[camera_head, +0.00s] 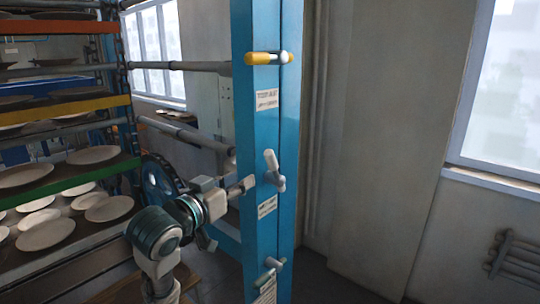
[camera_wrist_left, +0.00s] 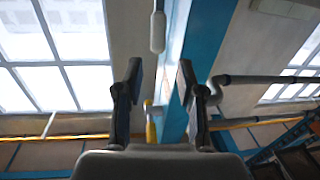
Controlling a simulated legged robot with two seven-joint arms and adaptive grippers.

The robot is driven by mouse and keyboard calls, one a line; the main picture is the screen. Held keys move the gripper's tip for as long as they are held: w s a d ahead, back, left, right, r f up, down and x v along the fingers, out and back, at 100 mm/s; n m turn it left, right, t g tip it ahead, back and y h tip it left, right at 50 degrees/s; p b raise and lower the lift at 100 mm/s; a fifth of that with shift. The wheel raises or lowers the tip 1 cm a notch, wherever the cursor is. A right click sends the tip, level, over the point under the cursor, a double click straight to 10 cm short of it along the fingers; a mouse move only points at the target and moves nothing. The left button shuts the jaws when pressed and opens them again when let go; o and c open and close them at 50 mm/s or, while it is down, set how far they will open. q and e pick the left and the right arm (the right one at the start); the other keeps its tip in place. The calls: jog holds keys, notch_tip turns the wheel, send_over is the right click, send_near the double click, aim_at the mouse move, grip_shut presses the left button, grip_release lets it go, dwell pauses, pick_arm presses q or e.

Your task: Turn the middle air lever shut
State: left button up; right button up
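A blue post (camera_head: 258,130) carries several levers. The middle air lever (camera_head: 272,168) is a grey handle tilted near upright, its top leaning slightly left. A grey handle that looks like it also shows in the wrist view (camera_wrist_left: 157,32), ahead of the gap between the fingers. My left gripper (camera_head: 240,187) is just left of the post at about the middle lever's height. In the wrist view its two fingers (camera_wrist_left: 160,75) are spread apart with no object held between them. Contact with the lever does not show. My right gripper is not in view.
A yellow lever (camera_head: 268,58) lies level higher on the post, and a small grey lever (camera_head: 270,268) sits lower. A rack of plates (camera_head: 70,105) stands at left. Horizontal pipes (camera_head: 180,66) run to the post. Right of the post is a bare wall (camera_head: 385,130).

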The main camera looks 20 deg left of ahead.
aim_at(268, 162)
pick_arm(q)
jog(key=p+x, duration=0.4)
jog(key=x, duration=0.9)
jog(key=shift+w+d, duration=0.1)
jog(key=shift+w, duration=0.2)
grip_shut()
